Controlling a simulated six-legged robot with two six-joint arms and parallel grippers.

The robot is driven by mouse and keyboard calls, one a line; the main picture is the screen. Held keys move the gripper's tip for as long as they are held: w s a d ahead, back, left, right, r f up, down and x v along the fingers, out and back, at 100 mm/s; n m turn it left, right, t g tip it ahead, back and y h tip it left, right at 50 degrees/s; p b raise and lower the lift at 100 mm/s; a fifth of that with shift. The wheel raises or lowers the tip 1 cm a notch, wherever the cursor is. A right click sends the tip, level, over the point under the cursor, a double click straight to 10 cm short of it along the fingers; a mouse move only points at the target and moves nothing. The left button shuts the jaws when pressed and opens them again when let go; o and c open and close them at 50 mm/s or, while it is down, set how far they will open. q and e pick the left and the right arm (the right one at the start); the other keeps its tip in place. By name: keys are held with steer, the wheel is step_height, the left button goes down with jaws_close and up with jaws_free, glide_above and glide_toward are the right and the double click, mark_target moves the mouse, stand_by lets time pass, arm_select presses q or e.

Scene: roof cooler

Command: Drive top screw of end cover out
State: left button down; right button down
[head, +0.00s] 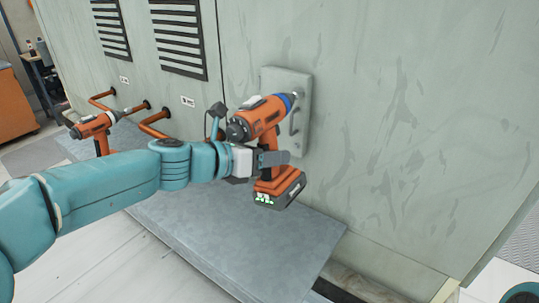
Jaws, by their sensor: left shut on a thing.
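The end cover (272,79) is a pale grey-green plate with a dark handle on the cooler's wall. My left gripper (268,160) is shut on an orange and black cordless screwdriver (262,117) by its grip. The tool's bit end points up and right, at the upper right part of the cover. Its tip seems close to or at the top screw, but I cannot tell whether they touch. The screw itself is hidden or too small to make out. The tool's body hides part of the cover. My right gripper is not in view.
A second orange power tool (93,126) stands at the left, near copper pipes (153,122) on the wall. A grey metal ledge (225,235) lies below the cover. Louvred vents (180,38) are at upper left. The wall (420,110) right of the cover is clear.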

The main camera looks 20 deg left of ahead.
arm_select(q)
steer(key=shift+w+d+r, duration=0.1)
steer(key=shift+w+r, duration=0.15)
steer(key=shift+w, duration=0.1)
stand_by(0.7)
steer(key=shift+s+f+p, duration=0.15)
steer(key=shift+s+p, duration=0.1)
steer(key=shift+p, duration=0.4)
stand_by(1.0)
steer(key=shift+s+a, duration=0.15)
steer(key=shift+a, duration=0.1)
steer(key=shift+s+a+f, duration=0.1)
steer(key=shift+s+a, duration=0.05)
steer(key=shift+s, duration=0.25)
steer(key=shift+s+a+b, duration=0.15)
steer(key=shift+s+a, duration=0.15)
steer(key=shift+s, duration=0.6)
steer(key=shift+s+a+b, duration=0.1)
steer(key=shift+s+a, duration=0.2)
steer(key=shift+s, duration=0.6)
steer(key=shift+s+a+b, duration=0.15)
steer(key=shift+s+a, duration=0.15)
steer(key=shift+s, duration=0.6)
